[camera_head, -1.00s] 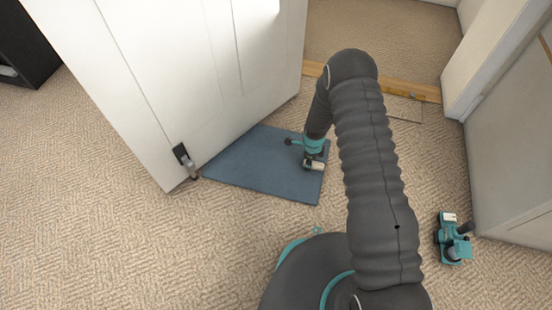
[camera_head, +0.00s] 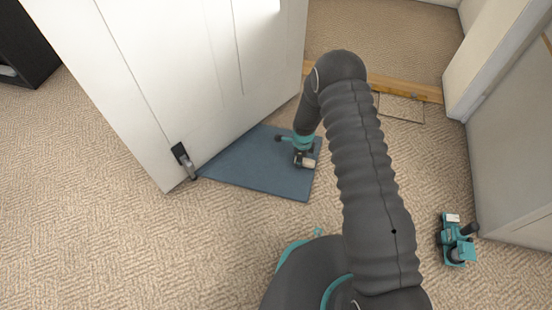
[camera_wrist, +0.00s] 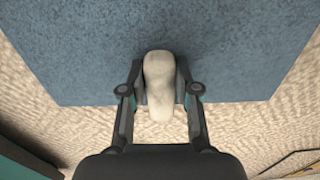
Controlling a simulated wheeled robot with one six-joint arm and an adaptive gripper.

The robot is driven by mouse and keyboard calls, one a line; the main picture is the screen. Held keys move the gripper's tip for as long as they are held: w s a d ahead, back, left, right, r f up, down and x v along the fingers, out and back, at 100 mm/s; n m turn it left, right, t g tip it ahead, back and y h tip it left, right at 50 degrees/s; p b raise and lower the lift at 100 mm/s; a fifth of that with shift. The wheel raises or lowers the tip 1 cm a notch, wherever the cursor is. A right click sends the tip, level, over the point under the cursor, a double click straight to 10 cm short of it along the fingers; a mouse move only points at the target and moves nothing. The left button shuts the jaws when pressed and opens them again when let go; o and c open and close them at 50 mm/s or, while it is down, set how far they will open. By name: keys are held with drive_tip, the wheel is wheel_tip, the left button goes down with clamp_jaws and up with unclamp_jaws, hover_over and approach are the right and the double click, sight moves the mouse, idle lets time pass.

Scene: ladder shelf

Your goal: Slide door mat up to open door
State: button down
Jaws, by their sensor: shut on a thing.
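The blue door mat (camera_head: 250,172) lies flat on the carpet at the foot of the open white door (camera_head: 190,70). Its far left side meets the door's lower edge; whether it touches cannot be told. My gripper (camera_head: 304,160) is low over the mat's right edge. In the wrist view my gripper (camera_wrist: 160,95) is shut on a pale, rounded object (camera_wrist: 159,85), which overlaps the edge of the mat (camera_wrist: 90,60). Whether the mat's edge is also pinched is hidden.
A dark metal door fitting (camera_head: 184,160) sits at the door's near bottom corner. A teal and black device (camera_head: 456,240) stands on the carpet at right. A wooden threshold (camera_head: 400,88) crosses the doorway behind. Carpet at left and front is clear.

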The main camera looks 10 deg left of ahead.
idle(0.8)
drive_tip(key=shift+c, duration=1.8)
unclamp_jaws()
drive_tip(key=shift+d+f, duration=0.1)
drive_tip(key=shift+o, duration=0.3)
drive_tip(key=o, duration=0.3)
